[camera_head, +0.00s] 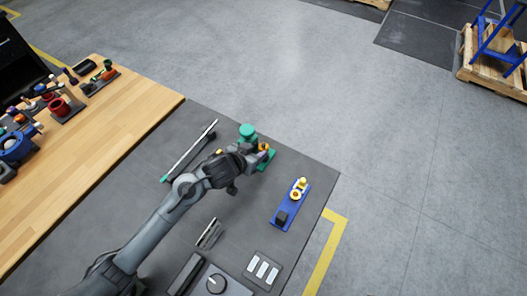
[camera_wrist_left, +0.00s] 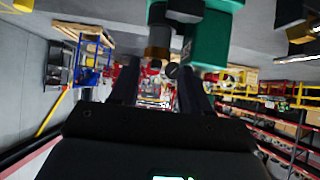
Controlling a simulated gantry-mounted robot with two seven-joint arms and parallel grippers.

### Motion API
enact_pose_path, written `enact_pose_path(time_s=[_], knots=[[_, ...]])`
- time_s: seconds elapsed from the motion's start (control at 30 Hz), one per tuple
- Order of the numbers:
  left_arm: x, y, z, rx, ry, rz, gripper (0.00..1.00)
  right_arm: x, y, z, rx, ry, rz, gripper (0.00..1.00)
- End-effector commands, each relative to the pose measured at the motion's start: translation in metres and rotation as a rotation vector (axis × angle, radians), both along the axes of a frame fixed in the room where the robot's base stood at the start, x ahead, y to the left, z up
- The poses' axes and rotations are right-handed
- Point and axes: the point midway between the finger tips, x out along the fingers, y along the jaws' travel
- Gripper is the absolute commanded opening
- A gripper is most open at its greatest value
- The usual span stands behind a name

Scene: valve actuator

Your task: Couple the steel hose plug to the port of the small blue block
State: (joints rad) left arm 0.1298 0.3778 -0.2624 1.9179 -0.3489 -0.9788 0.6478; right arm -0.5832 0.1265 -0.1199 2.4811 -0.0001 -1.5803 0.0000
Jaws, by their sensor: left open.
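My left gripper (camera_head: 259,156) is over the dark mat, beside a green fixture (camera_head: 247,131) with a green base. In the left wrist view its two dark fingers (camera_wrist_left: 160,85) stand apart, open. The green body (camera_wrist_left: 215,35) fills the top there, with a brass-coloured collar (camera_wrist_left: 158,42) beside it. A small dark round end shows between the fingertips; I cannot tell whether it is the steel hose plug. A blue plate (camera_head: 283,222) with a yellow and white fitting (camera_head: 298,189) and a black block lies to the right of the gripper. No port is clearly visible. My right gripper is not in view.
A long grey bar (camera_head: 187,152) lies left of the gripper. A dial unit (camera_head: 216,283) and a panel with pale pads (camera_head: 263,271) are at the front. A wooden table (camera_head: 110,130) holds several coloured parts at the left. The mat between gripper and blue plate is clear.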

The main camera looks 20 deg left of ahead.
Motion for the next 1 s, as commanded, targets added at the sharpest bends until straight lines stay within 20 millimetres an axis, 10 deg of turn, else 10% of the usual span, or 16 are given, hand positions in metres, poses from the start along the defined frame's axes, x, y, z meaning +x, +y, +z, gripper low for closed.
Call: enact_pose_path(time_s=[1.0], knots=[[0.052, -0.013, -0.038, 0.001, 0.000, 0.000, 0.42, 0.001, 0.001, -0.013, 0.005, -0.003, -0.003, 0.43]])
